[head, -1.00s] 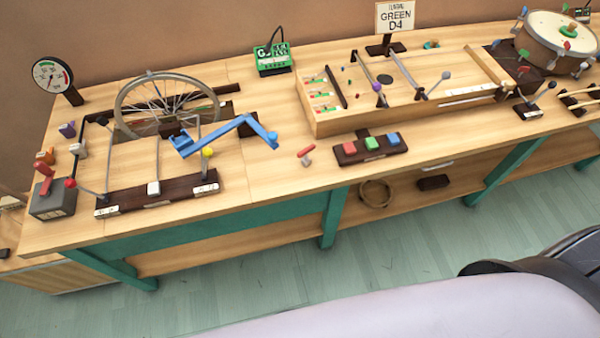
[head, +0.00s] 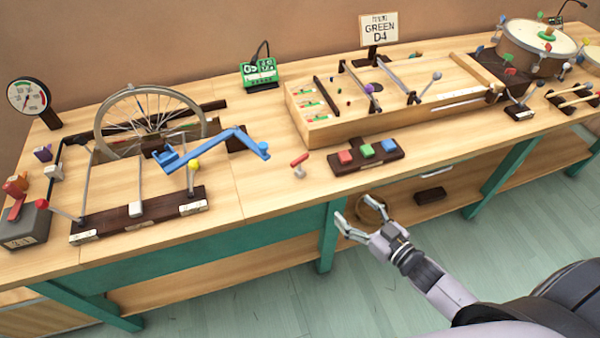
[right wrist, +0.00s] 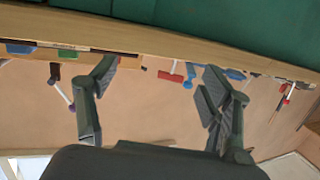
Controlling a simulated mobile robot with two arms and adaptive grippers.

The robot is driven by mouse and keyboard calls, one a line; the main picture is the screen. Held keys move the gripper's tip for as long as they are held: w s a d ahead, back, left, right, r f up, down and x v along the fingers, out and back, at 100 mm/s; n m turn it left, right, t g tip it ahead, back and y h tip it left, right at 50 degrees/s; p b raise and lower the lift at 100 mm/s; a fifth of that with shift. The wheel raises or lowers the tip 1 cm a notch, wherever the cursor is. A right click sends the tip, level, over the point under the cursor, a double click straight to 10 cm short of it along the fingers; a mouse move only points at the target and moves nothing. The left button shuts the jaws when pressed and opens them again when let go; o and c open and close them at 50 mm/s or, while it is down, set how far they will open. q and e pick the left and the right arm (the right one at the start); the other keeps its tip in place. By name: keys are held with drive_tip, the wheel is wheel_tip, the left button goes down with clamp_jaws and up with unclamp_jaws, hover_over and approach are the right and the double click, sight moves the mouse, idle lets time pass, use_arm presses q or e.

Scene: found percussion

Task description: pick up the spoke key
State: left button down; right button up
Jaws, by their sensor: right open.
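The spoke key (head: 299,164) appears to be the small T-shaped piece with a red bar and pale stem. It stands on the workbench (head: 262,196) near the front edge, between the wheel device and the block with coloured buttons. My right gripper (head: 352,212) is open and empty, in front of the bench edge, below and to the right of the key. In the right wrist view, a red T-shaped piece (right wrist: 172,74), probably the key, shows beyond and between the open fingers (right wrist: 160,90). My left gripper is not in view.
A spoked wheel (head: 150,92) with a blue crank (head: 215,140) stands left of the key. A dark block with red, green and blue buttons (head: 380,163) lies right of it. A wooden string box (head: 320,132) is behind. The bench around the key is clear.

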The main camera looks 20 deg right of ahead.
drive_tip(key=n+y, duration=0.1)
drive_tip(key=y, duration=0.1)
approach(301, 161)
drive_tip(key=shift+t, duration=0.4)
drive_tip(key=x, duration=0.4)
drive_tip(key=shift+w+d+f+p, duration=0.1)
drive_tip(key=shift+w+f+p, duration=0.05)
drive_tip(key=shift+f+p, duration=0.25)
drive_tip(key=shift+w+a, duration=0.25)
drive_tip(key=shift+w, duration=0.3)
drive_tip(key=x, duration=0.4)
drive_tip(key=shift+a+r+p, duration=0.15)
drive_tip(key=shift+a+p, duration=0.1)
drive_tip(key=shift+p, duration=0.15)
drive_tip(key=shift+w+a, duration=0.2)
drive_tip(key=shift+w, duration=0.3)
drive_tip(key=shift+s, duration=0.1)
drive_tip(key=shift+c, duration=0.5)
drive_tip(key=c, duration=1.3)
